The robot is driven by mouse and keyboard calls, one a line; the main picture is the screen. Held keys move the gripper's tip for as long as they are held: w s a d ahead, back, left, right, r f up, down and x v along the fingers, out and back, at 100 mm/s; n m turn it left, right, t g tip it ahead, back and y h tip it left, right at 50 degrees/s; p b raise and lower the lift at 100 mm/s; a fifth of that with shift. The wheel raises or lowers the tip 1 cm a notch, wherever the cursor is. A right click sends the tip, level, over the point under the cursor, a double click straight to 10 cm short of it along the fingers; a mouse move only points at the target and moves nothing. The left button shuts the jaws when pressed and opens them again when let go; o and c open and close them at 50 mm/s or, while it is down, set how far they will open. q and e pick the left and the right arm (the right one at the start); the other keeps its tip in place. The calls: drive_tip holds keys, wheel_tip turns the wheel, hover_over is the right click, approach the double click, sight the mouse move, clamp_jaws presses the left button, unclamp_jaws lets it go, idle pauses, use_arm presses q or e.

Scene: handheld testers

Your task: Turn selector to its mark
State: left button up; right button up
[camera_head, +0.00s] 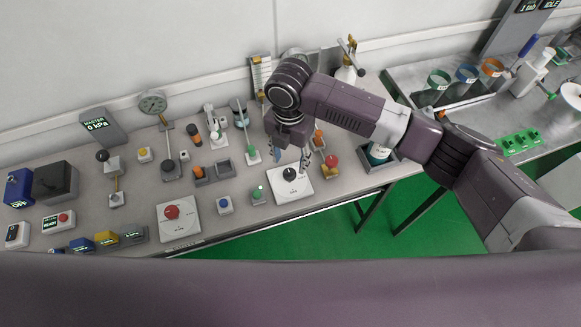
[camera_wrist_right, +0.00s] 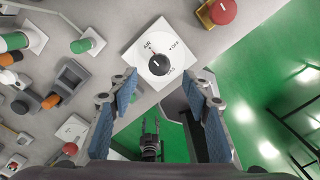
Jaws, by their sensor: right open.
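The selector is a black round knob (camera_head: 289,174) on a white square plate (camera_head: 301,190) near the bench's front edge. In the right wrist view the knob (camera_wrist_right: 159,63) carries a short white line, and AIR and OFF are legible on the plate. I cannot tell which label the line points to. My right gripper (camera_head: 290,155) is over the knob. In the right wrist view its blue-padded fingers (camera_wrist_right: 161,88) are wide apart with nothing between them, and the knob shows beyond the fingertips. A dark gripper, seemingly my left, shows small and low there (camera_wrist_right: 150,130); its jaw state is unclear.
A red knob on a yellow base (camera_head: 331,163) stands close right of the plate. A small green-topped block (camera_head: 258,194) and a blue button box (camera_head: 225,204) are on its left. A white plate with a red knob (camera_head: 179,230) lies further left. Green floor (camera_head: 300,238) begins past the front edge.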

sight(290, 173)
wheel_tip(290, 173, down, 6)
drive_tip(key=shift+r+p, duration=0.1)
drive_tip(key=shift+p, duration=0.35)
drive_tip(key=shift+c, duration=0.6)
drive_tip(key=c, duration=1)
